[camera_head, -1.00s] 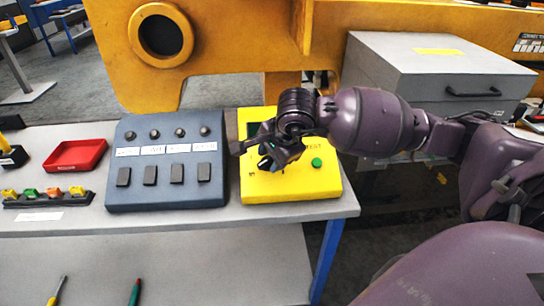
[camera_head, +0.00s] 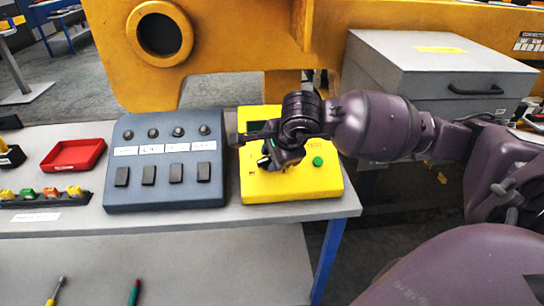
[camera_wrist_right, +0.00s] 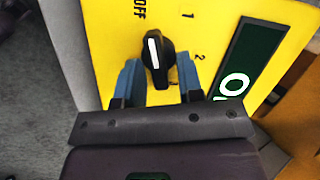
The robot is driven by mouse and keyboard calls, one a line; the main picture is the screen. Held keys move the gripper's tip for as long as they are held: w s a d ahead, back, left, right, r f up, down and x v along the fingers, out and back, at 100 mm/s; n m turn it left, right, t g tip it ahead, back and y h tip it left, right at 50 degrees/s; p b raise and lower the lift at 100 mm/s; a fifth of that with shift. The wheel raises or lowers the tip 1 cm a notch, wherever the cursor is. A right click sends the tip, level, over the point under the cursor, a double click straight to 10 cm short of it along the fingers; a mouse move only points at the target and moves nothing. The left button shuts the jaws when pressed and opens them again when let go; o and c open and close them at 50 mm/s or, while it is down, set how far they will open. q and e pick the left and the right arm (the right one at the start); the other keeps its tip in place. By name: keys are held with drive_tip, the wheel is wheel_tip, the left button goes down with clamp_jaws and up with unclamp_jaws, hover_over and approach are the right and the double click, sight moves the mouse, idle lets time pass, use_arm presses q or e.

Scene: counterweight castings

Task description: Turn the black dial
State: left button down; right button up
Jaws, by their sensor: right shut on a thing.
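The yellow control box (camera_head: 300,185) sits at the right end of the bench, with a green button (camera_head: 318,161) on its face. My right gripper (camera_head: 266,160) is over the box's left part and hides the dial in the head view. In the right wrist view, the black dial (camera_wrist_right: 157,62) has a white pointer line aimed roughly toward the "OFF" label. The labels "1" and "2" are to its right. The blue fingers of my right gripper (camera_wrist_right: 158,80) are on either side of the dial, shut on it. My left gripper is not in view.
A dark display (camera_wrist_right: 240,62) with partly hidden light characters is beside the dial. A blue-grey switch panel (camera_head: 165,200) stands left of the box, and a red tray (camera_head: 74,155) farther left. A yellow machine frame (camera_head: 220,40) and a grey cabinet (camera_head: 405,60) are behind.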

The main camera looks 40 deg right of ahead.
drive_tip(key=m, duration=0.2)
drive_tip(key=m+t+b, duration=0.1)
drive_tip(key=shift+s+a+f+m, duration=0.1)
drive_tip(key=shift+s+f+m, duration=0.1)
drive_tip(key=shift+f+m, duration=0.1)
drive_tip(key=m, duration=0.2)
drive_tip(key=shift+s+a+m+t+h, duration=0.1)
drive_tip(key=shift+m+t+h, duration=0.2)
drive_tip(key=shift+a+m+t+h+b, duration=0.1)
drive_tip(key=shift+m+t+h+b, duration=0.35)
drive_tip(key=shift+m, duration=0.95)
drive_tip(key=shift+g, duration=0.25)
drive_tip(key=o, duration=0.6)
drive_tip(key=shift+c, duration=0.2)
drive_tip(key=shift+s+r, duration=0.1)
